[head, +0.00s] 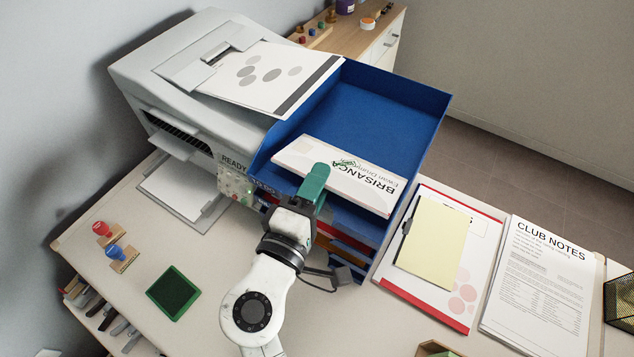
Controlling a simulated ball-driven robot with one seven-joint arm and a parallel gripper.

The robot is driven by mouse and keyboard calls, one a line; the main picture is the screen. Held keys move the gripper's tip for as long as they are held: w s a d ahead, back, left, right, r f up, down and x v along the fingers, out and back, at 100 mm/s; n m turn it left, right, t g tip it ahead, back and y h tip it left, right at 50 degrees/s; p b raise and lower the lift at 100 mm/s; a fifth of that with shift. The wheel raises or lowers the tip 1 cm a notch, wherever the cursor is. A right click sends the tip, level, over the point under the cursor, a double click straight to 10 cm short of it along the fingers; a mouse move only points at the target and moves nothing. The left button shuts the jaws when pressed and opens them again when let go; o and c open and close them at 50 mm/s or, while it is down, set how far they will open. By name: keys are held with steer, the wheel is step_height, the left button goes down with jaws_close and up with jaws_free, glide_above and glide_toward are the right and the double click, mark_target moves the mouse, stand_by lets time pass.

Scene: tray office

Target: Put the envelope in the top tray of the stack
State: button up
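The white envelope (365,193), with printed lettering and a small green mark, is at the front of the blue top tray (372,115) of the stack. It lies over the tray floor, near the open front edge. Whether it rests on the floor or is held just above it is hard to tell. My gripper (314,186) reaches in from the front, with a green finger over the envelope's near left part. It appears shut on the envelope; the other finger is hidden. The rest of the top tray is empty.
A grey printer (190,75) with a sheet (268,72) on top stands left of the stack. Lower trays hold coloured items. Right are a folder with a yellow pad (434,240) and club notes (540,285). Stamps (118,253) and a green ink pad (173,293) lie front left.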

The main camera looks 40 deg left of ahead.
steer(key=b+v, duration=0.1)
steer(key=v, duration=0.9)
steer(key=shift+s, duration=0.35)
steer(key=shift+d, duration=0.1)
